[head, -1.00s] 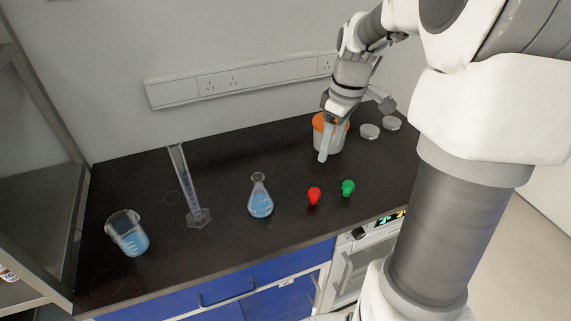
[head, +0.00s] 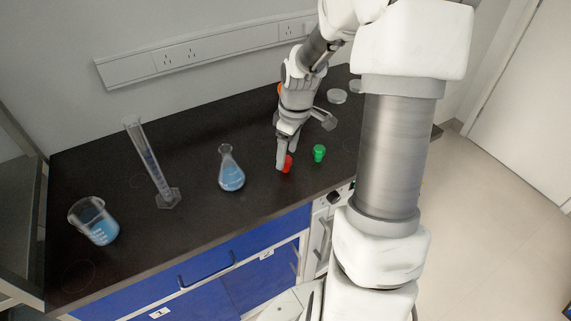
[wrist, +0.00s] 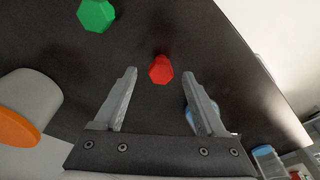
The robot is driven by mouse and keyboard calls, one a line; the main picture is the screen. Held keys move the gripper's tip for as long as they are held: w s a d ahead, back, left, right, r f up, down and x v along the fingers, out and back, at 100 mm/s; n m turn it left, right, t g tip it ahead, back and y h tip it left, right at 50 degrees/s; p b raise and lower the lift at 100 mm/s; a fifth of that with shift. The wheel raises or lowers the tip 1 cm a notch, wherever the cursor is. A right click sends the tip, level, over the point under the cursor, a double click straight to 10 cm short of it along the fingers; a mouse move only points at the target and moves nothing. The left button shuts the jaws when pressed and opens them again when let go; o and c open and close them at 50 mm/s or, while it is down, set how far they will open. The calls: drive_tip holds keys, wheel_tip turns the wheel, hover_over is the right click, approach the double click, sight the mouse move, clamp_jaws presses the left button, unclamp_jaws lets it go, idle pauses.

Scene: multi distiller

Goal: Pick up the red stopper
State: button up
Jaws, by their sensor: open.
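The red stopper (head: 288,163) stands on the black bench top, partly hidden behind my gripper in the head view. In the wrist view the red stopper (wrist: 160,69) lies just beyond the fingertips, between the lines of the two fingers. My gripper (head: 283,167) is open and empty, reaching down close beside the stopper in the head view. In the wrist view the open gripper (wrist: 159,72) shows both fingers apart with nothing between them. I cannot tell whether a finger touches the stopper.
A green stopper (head: 319,153) stands just right of the red one. A flask (head: 231,172), a measuring cylinder (head: 157,170) and a beaker (head: 97,224) with blue liquid stand to the left. An orange-lidded jar (wrist: 28,105) is at the left in the wrist view.

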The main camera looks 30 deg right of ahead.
wheel_tip(320, 180, down, 3)
drive_tip(key=shift+w+a+r, duration=0.1)
drive_tip(key=shift+a, duration=0.05)
clamp_jaws()
